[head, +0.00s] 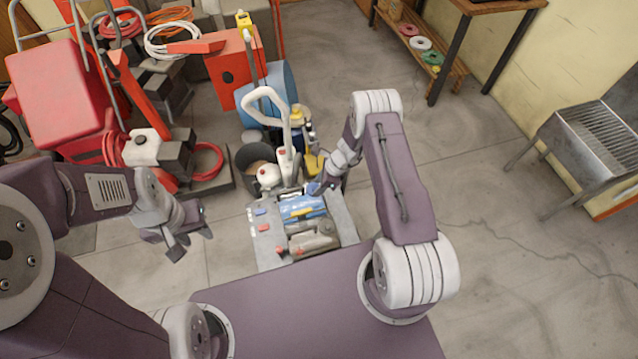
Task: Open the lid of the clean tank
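A grey floor machine (265,243) with a white loop handle stands on the floor in front of me. On its top is a blue, clear-looking tank (312,205), which seems to be the clean tank. A small yellow part (302,212) lies across it. I cannot make out whether its lid is shut. My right gripper (316,189) points down at the tank's far edge; its fingertips are small and partly hidden, so I cannot tell whether they touch it. My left gripper (192,241) hangs open and empty, left of the machine and apart from it.
A grey-brown tank or motor housing (313,240) sits on the machine's near part. A dark bucket (258,162) and red equipment (70,95) crowd the back left. A metal rack (595,135) stands at right. The floor right of my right arm is clear.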

